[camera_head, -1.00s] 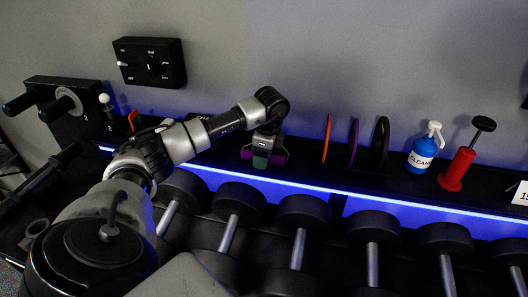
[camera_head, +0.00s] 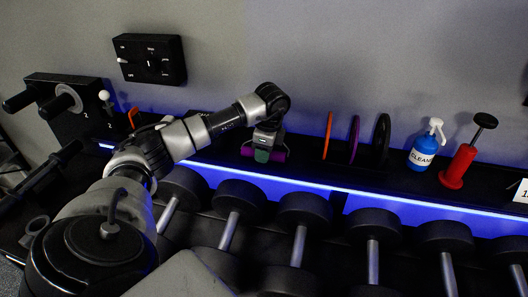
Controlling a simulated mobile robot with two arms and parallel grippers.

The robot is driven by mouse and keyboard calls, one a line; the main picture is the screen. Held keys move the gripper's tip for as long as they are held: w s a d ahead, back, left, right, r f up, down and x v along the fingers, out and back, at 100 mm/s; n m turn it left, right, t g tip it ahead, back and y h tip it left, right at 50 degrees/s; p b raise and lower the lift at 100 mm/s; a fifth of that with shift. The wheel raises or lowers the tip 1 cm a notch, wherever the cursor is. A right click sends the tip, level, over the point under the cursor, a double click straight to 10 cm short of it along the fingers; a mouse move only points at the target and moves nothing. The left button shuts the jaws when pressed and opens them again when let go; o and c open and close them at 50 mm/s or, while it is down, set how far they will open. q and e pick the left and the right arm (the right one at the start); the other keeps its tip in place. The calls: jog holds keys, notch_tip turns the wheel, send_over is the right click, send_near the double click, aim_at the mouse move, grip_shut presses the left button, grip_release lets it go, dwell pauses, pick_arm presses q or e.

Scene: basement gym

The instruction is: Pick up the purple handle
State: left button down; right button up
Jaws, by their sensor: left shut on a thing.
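The purple handle (camera_head: 279,155) lies across my left gripper (camera_head: 263,153) on the black shelf at the middle of the head view. Its purple ends stick out on both sides of the jaws. The gripper points down and is shut on the handle, with a small green patch showing between the fingers. The handle's middle is hidden by the gripper. I cannot tell whether the handle still touches the shelf. My right gripper is not in view.
Orange (camera_head: 328,135), purple (camera_head: 353,139) and black discs (camera_head: 381,140) stand upright right of the gripper. Further right are a blue cleaner bottle (camera_head: 424,148) and a red hand pump (camera_head: 459,166). Several dumbbells (camera_head: 305,210) line the rack below. A control box (camera_head: 150,59) hangs on the wall.

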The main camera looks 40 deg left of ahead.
pick_arm(q)
jog(key=shift+s+r+b, duration=0.1)
jog(key=shift+b, duration=0.25)
notch_tip(320, 180, up, 7)
jog(key=shift+f+b, duration=0.2)
jog(key=shift+b, duration=0.85)
jog(key=s+d+b, duration=0.2)
jog(key=s+d, duration=0.2)
jog(key=s, duration=0.4)
jog(key=s+d+b, duration=0.2)
jog(key=s+d, duration=0.3)
jog(key=s, duration=0.4)
jog(key=shift+d, duration=0.3)
jog(key=shift+s, duration=0.1)
